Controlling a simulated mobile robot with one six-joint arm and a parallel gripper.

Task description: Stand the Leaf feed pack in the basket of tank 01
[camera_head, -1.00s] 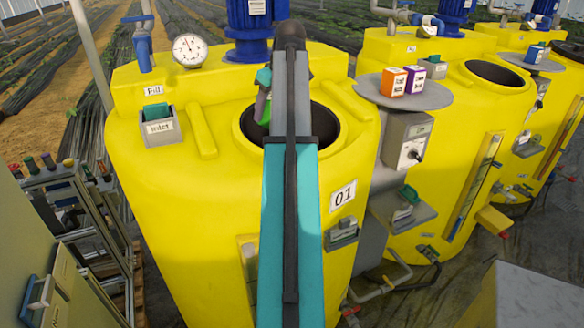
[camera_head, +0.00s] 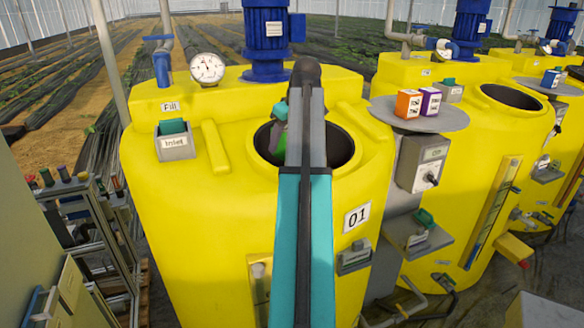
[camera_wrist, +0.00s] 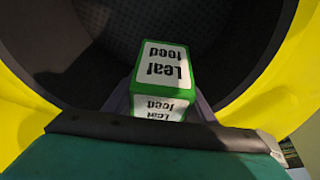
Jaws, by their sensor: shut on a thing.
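Tank 01 (camera_head: 215,225) is the large yellow tank in front of me, with a round dark opening (camera_head: 343,147) in its top. The Leaf feed pack (camera_wrist: 165,66) is a green box with white labels; its lettering reads upside down in the wrist view. My gripper (camera_wrist: 160,103) is shut on the pack, with a finger at each side. In the wrist view the pack is over the dark opening, with a dark mesh-like surface (camera_wrist: 135,25) beyond it, perhaps the basket. In the head view my arm hides most of the pack and gripper. Contact below the pack cannot be seen.
A blue motor (camera_head: 268,40) stands behind the opening, with a gauge (camera_head: 207,68) to its left. A grey Inlet holder (camera_head: 175,143) is on the tank's left. Right of the tank, a round grey shelf (camera_head: 440,118) bears an orange-and-white box (camera_head: 408,104) and a purple-and-white box (camera_head: 430,101).

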